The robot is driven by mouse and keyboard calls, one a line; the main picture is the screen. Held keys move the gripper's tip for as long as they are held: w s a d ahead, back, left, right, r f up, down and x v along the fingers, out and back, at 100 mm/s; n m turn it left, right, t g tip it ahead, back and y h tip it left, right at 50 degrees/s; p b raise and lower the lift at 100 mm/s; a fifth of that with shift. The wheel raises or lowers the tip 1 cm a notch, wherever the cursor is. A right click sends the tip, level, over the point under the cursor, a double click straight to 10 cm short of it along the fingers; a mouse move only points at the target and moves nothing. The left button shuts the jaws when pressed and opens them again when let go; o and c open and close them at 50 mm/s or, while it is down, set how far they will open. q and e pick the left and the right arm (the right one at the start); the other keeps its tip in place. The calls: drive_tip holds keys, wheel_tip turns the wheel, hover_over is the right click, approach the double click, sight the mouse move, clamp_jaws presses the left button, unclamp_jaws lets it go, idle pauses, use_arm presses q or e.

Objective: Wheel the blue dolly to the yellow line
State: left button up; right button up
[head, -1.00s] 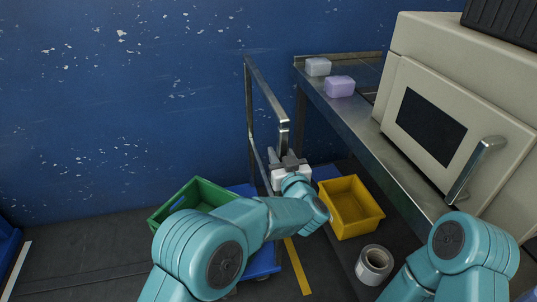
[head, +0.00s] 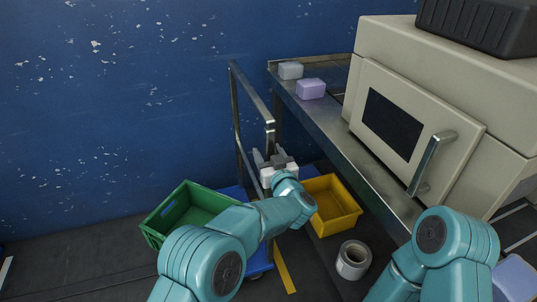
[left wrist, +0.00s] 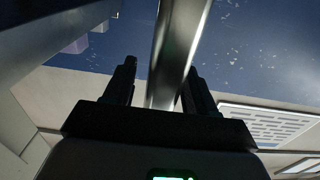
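The blue dolly (head: 260,262) stands on the floor left of the yellow line (head: 285,272), close beside it. A green crate (head: 182,212) rides on it. Its upright metal handle (head: 253,92) rises at the dolly's right side. My left gripper (head: 267,158) is at the handle's near post, low down. In the left wrist view the metal bar (left wrist: 176,50) runs between the two fingers of my left gripper (left wrist: 160,85). A gap shows beside the left finger, so the fingers look open around the bar. My right forearm shows at lower right, but its gripper is out of view.
A yellow bin (head: 335,207) and a tape roll (head: 353,260) lie right of the line. A metal bench (head: 330,125) holds a grey block (head: 290,70), a purple block (head: 311,89) and a beige oven (head: 415,110). A blue wall (head: 120,110) closes the back.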

use_arm(q)
drive_tip(key=shift+r, duration=0.1)
drive_tip(key=shift+r, duration=0.4)
wheel_tip(320, 180, up, 19)
drive_tip(key=p, duration=0.6)
hover_over(268, 115)
